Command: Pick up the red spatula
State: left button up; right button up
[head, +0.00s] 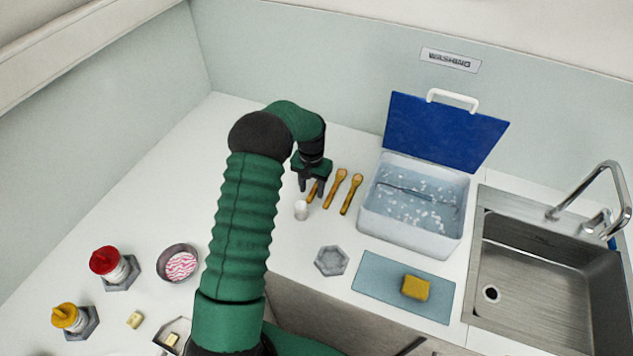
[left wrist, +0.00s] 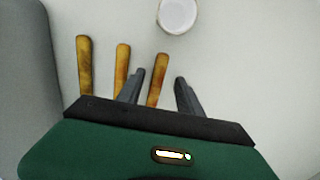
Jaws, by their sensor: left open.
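Three utensils with wooden handles lie side by side on the white counter: a right one (head: 351,195), a middle one (head: 335,189) and a left one (head: 312,193) partly behind my gripper. Their handles show in the left wrist view as a left handle (left wrist: 84,65), a middle handle (left wrist: 122,68) and a right handle (left wrist: 158,80). My left gripper (left wrist: 161,77) is open, with the right handle between its fingers in that view. In the head view the gripper (head: 313,187) is over the left utensil. The heads are hidden in the wrist view; no red shows on any utensil.
A water-filled bin (head: 411,239) with a raised blue lid (head: 440,130) is to the right, then a sink (head: 545,275). A yellow sponge (head: 415,288) lies on a blue mat (head: 375,282). A grey hexagonal holder (head: 331,261) sits in front.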

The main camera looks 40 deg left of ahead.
pick_arm(q)
jog(key=shift+d, duration=0.4)
jog(key=shift+c, duration=0.4)
jog(key=shift+a, duration=0.1)
jog(key=c, duration=0.5)
jog(key=shift+a+f, duration=0.15)
jog(key=shift+a, duration=0.1)
grip_shut()
jog(key=shift+d, duration=0.15)
